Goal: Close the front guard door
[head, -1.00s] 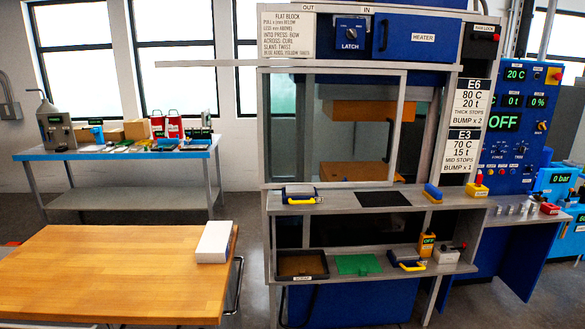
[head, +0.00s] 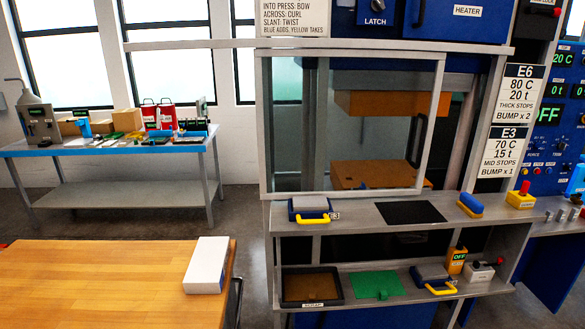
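The front guard door (head: 350,190) is a clear panel in a grey frame on the front of the press. It hangs below a long grey rail (head: 190,44) that reaches far out to the left. A dark upright handle (head: 417,140) sits near the door's right side. The door covers the left and middle of the press opening. To the right of its frame, a strip shows the dark inside and a grey post. Orange-brown blocks (head: 390,103) show inside, partly through the panel. Neither of my grippers is in view.
A grey shelf (head: 360,213) below the door holds a blue-and-yellow tool (head: 312,210) and a dark mat (head: 410,212). A lower shelf holds a scrap tray (head: 312,302). A wooden table (head: 100,285) with a white block (head: 207,264) stands at front left.

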